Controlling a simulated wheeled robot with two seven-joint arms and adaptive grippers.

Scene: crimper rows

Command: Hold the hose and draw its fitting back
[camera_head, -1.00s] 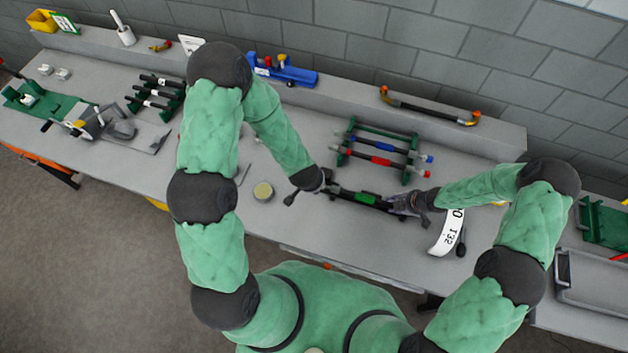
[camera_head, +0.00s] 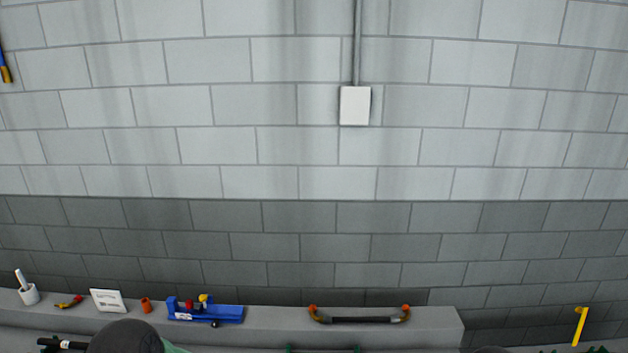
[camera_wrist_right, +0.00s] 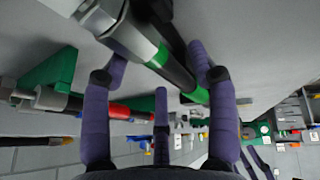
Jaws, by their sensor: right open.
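In the right wrist view a black hose (camera_wrist_right: 172,66) with a green band (camera_wrist_right: 196,95) runs diagonally across the space between my fingers. A silver hex-shaped metal fitting (camera_wrist_right: 135,38) is at its upper left end. My right gripper (camera_wrist_right: 158,52) has purple fingers spread apart, one on each side of the hose, with a third finger below. It is open; whether any finger touches the hose cannot be told. The head view faces the wall, so the hose and both grippers are out of it. My left gripper is not identifiable in either view.
A green rack (camera_wrist_right: 48,75) with a red-banded hose (camera_wrist_right: 105,110) stands left in the wrist view. The head view shows a grey ledge (camera_head: 270,325) with a blue tool (camera_head: 205,312) and a curved hose (camera_head: 360,318). Clutter lies right in the wrist view.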

